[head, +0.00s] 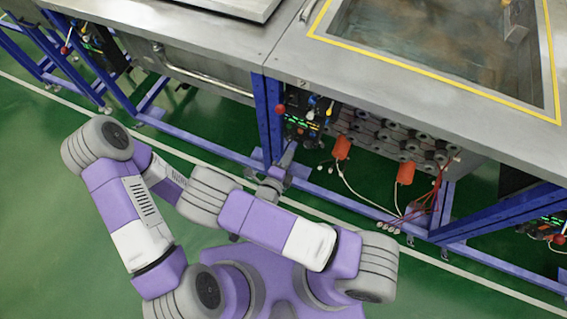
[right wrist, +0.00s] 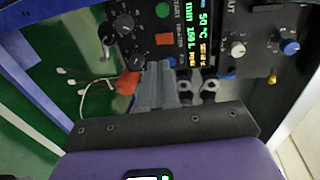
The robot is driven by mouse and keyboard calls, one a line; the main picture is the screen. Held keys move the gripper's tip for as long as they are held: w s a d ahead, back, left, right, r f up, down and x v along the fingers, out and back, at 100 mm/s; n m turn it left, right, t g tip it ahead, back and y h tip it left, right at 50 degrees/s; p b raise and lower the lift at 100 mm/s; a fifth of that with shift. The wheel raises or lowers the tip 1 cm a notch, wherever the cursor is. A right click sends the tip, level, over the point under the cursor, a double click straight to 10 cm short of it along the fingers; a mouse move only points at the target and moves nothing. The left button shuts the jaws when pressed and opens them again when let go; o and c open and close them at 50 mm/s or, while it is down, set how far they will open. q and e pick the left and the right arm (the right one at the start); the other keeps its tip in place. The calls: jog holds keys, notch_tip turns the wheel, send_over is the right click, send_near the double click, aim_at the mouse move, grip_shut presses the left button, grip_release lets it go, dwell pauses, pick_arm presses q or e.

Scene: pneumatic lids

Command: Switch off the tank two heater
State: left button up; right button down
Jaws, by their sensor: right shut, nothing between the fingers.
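The tank two control panel (head: 308,118) hangs under the metal bench, near a small "2" mark on its top. In the right wrist view the panel (right wrist: 215,12) shows a lit display (right wrist: 196,30) reading 50 °C and 150 L, a green button (right wrist: 162,11), a red-orange button (right wrist: 162,38), black dials (right wrist: 124,22), a white knob (right wrist: 238,48) and a blue knob (right wrist: 288,46). I cannot tell which control is the heater's. My right gripper (head: 288,152) is just below the panel; its fingers (right wrist: 157,75) are shut and empty. My left gripper does not show.
A blue frame leg (head: 268,115) stands just left of the panel, and a red ball-ended lever (head: 280,108) sits at the panel's left. Orange parts (head: 342,147) with loose wires hang to the right. The green floor (head: 60,210) is open at left.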

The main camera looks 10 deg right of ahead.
aim_at(301, 132)
jog(key=x, duration=0.5)
jog(key=r+x, duration=0.1)
jog(key=x, duration=0.2)
jog(key=shift+r+p, duration=0.1)
jog(key=shift+p, duration=0.3)
jog(key=shift+w+d, duration=0.1)
